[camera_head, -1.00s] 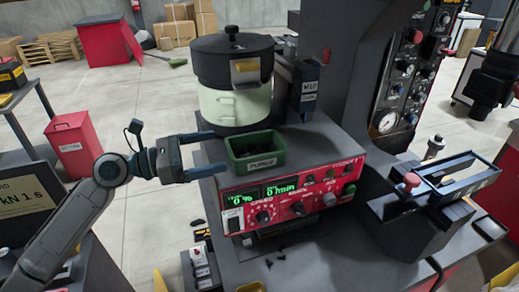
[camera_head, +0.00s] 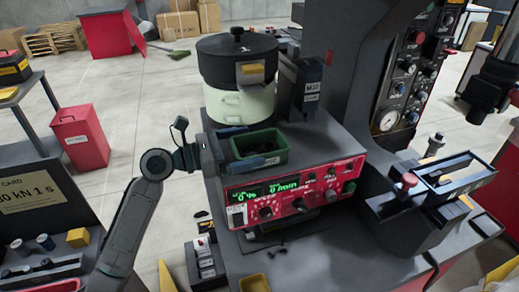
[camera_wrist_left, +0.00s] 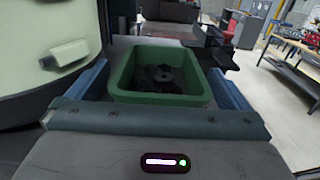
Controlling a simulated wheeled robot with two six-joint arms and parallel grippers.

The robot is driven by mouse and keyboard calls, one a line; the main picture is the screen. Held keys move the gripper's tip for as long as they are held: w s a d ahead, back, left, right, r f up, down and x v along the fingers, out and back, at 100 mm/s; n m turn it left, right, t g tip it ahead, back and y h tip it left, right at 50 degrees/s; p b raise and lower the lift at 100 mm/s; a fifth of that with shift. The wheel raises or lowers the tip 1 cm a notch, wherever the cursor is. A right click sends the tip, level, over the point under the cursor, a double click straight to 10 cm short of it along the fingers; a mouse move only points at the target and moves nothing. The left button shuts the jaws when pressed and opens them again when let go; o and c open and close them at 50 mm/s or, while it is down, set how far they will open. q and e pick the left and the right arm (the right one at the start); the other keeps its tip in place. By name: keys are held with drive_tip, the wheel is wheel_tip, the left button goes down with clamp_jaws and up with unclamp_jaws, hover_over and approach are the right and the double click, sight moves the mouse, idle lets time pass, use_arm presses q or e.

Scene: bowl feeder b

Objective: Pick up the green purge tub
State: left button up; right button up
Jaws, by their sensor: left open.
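The green purge tub (camera_head: 272,157) sits upright on top of the red-fronted control unit, in front of the bowl feeder. In the left wrist view the tub (camera_wrist_left: 160,98) is open-topped and has dark small parts inside. My left gripper (camera_head: 254,146) is open around the tub, with one finger along its far side and one along its near side. In the left wrist view the fingers of the left gripper (camera_wrist_left: 158,72) stand left and right of the tub, with small gaps visible. The near finger partly hides the tub's labelled front.
The bowl feeder (camera_head: 240,103), with black lid and pale body, stands close behind the tub. A dark labelled box (camera_head: 308,88) stands behind it to the right. The red control panel (camera_head: 290,193) lies below. A grey machine column (camera_head: 350,60) rises to the right.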

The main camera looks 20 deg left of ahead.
use_arm(q)
drive_tip(key=shift+p+x, duration=0.3)
drive_tip(key=shift+x, duration=1.05)
drive_tip(key=shift+c, duration=0.4)
drive_tip(key=c, duration=1)
drive_tip(key=shift+c, duration=0.4)
drive_tip(key=shift+r, duration=0.15)
